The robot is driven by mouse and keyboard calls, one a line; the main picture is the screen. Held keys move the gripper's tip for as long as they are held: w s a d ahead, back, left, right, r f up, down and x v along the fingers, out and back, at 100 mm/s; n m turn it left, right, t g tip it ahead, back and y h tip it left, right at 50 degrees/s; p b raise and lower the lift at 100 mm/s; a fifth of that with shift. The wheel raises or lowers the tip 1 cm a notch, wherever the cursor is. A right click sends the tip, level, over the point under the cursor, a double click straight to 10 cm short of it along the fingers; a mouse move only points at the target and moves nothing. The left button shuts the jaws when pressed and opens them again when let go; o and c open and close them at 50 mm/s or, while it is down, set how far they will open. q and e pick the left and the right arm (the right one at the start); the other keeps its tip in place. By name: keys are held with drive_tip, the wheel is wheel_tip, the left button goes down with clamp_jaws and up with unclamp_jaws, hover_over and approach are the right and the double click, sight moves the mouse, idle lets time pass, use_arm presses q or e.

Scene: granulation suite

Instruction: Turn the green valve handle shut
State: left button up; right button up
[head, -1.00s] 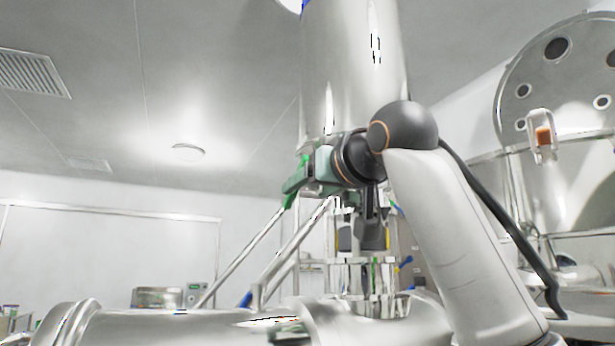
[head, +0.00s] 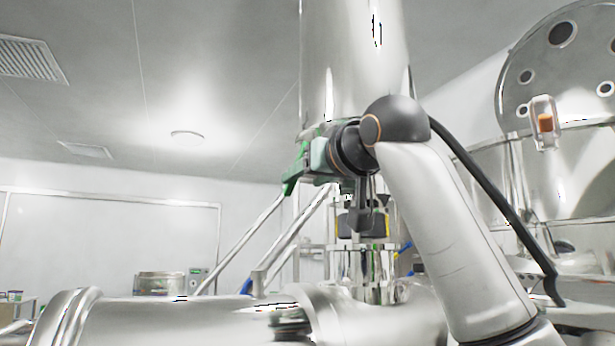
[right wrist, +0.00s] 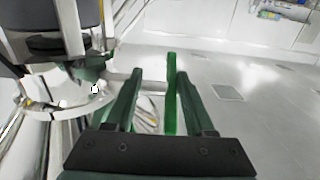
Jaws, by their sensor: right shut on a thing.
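The green valve handle (right wrist: 171,92) shows in the right wrist view as a thin green bar between the two green fingers of my right gripper (right wrist: 158,100). It lies close against the right-hand finger, and the gripper is shut on it. A pale stem runs from the handle toward the metal fitting at the left. In the head view my right gripper (head: 304,165) is at the lower left of the tall steel column, and its wrist hides much of the valve. I cannot separate the handle clearly from the fingers there. My left gripper is not in view.
The tall steel column (head: 345,60) rises just behind my right wrist. A large horizontal steel vessel (head: 190,312) lies below, with slanted steel struts (head: 240,245) above it. A big round-lidded vessel (head: 560,75) stands at the right. The space left of the struts is open.

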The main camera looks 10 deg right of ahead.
drive_tip(key=shift+f, duration=0.15)
clamp_jaws()
drive_tip(key=t+b, duration=0.2)
drive_tip(key=b, duration=0.1)
drive_tip(key=shift+w+t+y, duration=0.15)
drive_tip(key=shift+t+y, duration=0.15)
drive_tip(key=shift+y, duration=0.1)
drive_tip(key=o, duration=1)
unclamp_jaws()
drive_tip(key=b+v, duration=0.6)
drive_tip(key=v, duration=0.6)
drive_tip(key=shift+s, duration=0.3)
